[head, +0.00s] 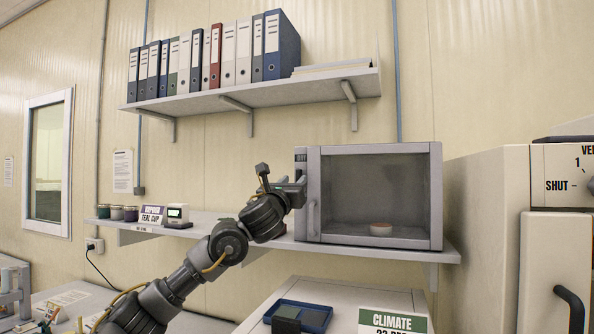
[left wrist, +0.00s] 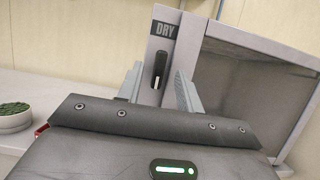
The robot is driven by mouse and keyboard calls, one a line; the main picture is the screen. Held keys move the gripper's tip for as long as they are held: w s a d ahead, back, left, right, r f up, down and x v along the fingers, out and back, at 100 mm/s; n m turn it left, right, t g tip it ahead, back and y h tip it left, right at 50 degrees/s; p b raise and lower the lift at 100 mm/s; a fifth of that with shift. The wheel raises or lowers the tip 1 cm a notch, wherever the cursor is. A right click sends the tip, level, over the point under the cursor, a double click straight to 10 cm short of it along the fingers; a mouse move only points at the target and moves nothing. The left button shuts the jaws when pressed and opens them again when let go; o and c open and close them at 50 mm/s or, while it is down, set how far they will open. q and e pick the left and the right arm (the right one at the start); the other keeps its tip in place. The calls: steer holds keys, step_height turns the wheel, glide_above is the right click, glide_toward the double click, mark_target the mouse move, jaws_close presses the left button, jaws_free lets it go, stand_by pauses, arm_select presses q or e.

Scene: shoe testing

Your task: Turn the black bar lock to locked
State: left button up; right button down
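A black bar lock (left wrist: 160,65) sits on the narrow grey panel under a DRY label in the left wrist view. The bar stands nearly upright in the picture, with a pale mark at its lower end. The panel belongs to a grey cabinet (head: 437,200) with a glass door on the wall shelf. My left gripper (head: 284,183) is at the cabinet's left front edge. Its two fingers are apart, one on each side of the bar in the left wrist view, with gaps showing. In the head view the gripper hides the lock. My right gripper is not in view.
A large pale cabinet (head: 490,240) stands at right. A potted plant (left wrist: 14,115) is left in the wrist view.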

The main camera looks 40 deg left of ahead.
mark_target(297, 176)
arm_select(q)
steer(key=x, duration=0.1)
steer(key=p+x, duration=0.1)
steer(key=shift+w+a+r, duration=0.1)
steer(key=shift+w+r, duration=0.15)
steer(key=shift+r, duration=0.15)
steer(key=shift+w+a+f, duration=0.1)
steer(key=shift+w, duration=0.05)
jaws_close()
